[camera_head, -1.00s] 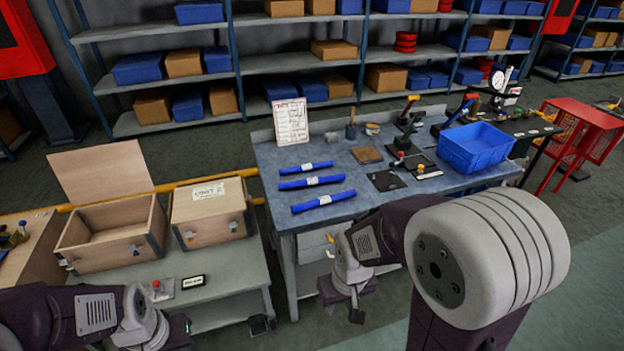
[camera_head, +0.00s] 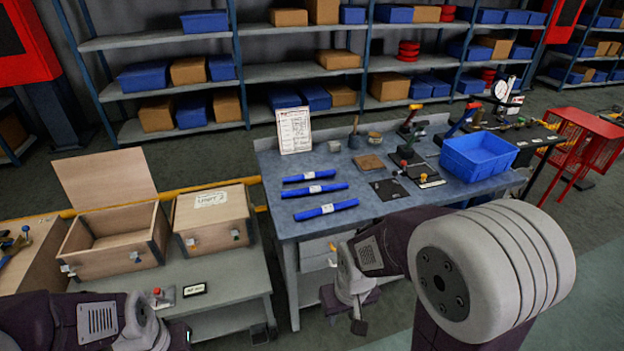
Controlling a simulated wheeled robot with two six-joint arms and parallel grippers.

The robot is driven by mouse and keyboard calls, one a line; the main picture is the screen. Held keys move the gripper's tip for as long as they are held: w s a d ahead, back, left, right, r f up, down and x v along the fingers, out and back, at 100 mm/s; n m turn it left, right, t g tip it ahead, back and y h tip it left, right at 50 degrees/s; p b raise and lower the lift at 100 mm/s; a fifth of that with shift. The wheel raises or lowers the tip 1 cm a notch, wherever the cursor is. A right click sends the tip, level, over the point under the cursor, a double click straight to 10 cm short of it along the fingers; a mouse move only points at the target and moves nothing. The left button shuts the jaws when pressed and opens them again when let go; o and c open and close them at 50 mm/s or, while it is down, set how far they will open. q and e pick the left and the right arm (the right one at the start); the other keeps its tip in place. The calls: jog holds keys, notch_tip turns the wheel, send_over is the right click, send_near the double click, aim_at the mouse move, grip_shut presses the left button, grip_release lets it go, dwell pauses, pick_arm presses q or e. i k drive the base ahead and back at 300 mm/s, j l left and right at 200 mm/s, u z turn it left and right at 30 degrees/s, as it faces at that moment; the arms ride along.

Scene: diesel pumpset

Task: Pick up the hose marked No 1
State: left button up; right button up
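Three blue hoses with white labels lie side by side on the grey workbench (camera_head: 285,222): the far hose (camera_head: 296,179), the middle hose (camera_head: 300,191) and the near hose (camera_head: 340,206). The label print is too small to read, so I cannot tell which is No 1. My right gripper (camera_head: 345,313) points down in front of the bench, nearer to me than the hoses. Its dark fingers are apart with nothing seen between them. My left arm's wrist shows at the bottom left; its fingers are not visible.
A paper sheet (camera_head: 294,130) stands at the bench's back. A blue bin (camera_head: 480,153), tools and a brown block (camera_head: 368,162) occupy its right and middle. An open wooden box (camera_head: 112,262) and a closed box (camera_head: 212,218) stand on the lower left table (camera_head: 235,285).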

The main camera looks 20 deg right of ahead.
aim_at(312, 174)
jog(key=i+l+u, duration=0.2)
jog(key=l+u, duration=0.2)
jog(key=l, duration=0.25)
jog(key=i+l+u, duration=0.15)
jog(key=l+u, duration=0.3)
jog(key=l, duration=0.25)
jog(key=l+u, duration=0.4)
jog(key=l, duration=0.25)
jog(key=k+l+u, duration=0.1)
jog(key=l+u, duration=0.3)
jog(key=l, duration=0.3)
jog(key=k+l+u, duration=0.2)
jog(key=l+u, duration=0.25)
jog(key=l, duration=0.25)
